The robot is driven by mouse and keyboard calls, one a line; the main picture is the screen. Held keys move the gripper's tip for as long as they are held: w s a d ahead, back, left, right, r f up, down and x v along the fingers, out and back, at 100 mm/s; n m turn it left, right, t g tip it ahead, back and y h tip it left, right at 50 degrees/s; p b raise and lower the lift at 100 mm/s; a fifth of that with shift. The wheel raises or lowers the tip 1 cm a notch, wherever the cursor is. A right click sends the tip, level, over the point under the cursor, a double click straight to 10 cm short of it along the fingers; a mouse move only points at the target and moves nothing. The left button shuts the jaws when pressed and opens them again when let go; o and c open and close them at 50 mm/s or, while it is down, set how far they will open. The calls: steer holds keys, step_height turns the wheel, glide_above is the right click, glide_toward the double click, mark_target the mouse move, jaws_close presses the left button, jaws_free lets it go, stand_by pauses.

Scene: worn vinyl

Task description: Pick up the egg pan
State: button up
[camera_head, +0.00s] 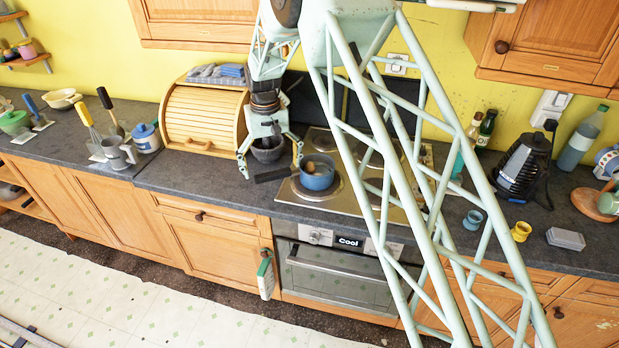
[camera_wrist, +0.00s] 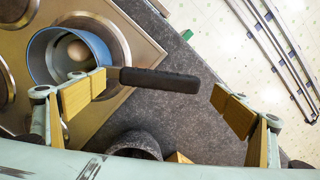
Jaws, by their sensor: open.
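The egg pan (camera_head: 318,179) is a small blue pan with a round brownish egg inside and a black handle pointing left. It sits on the hob's front left plate. In the wrist view the pan (camera_wrist: 104,42) is at upper left, and its black handle (camera_wrist: 160,80) reaches out over the dark worktop. My gripper (camera_head: 270,163) is open and empty above the handle. In the wrist view the fingers of my gripper (camera_wrist: 166,98) are wide apart, one on each side of the handle. The left pad overlaps the pan's rim in the picture; I cannot tell if they touch.
A dark bowl (camera_head: 268,152) stands behind the handle, close to my gripper. A wooden bread box (camera_head: 200,118) is to the left. The worktop's front edge is near.

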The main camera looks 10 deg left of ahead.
steer(key=shift+f, duration=0.55)
steer(key=shift+c, duration=0.6)
steer(key=shift+r, duration=0.1)
steer(key=c, duration=1.5)
steer(key=shift+r, duration=0.15)
steer(key=shift+w+r, duration=0.1)
steer(key=shift+r, duration=1.5)
steer(key=shift+s+d+r+b, duration=0.3)
steer(key=shift+s+d, duration=1.1)
steer(key=shift+s, duration=0.9)
steer(key=shift+s+d+r+b, duration=0.2)
steer(key=shift+s+d+b, duration=0.25)
steer(key=shift+s+d, duration=1.4)
steer(key=shift+s+d+r+b, duration=0.3)
steer(key=shift+s+d, duration=0.65)
steer(key=shift+s, duration=1.75)
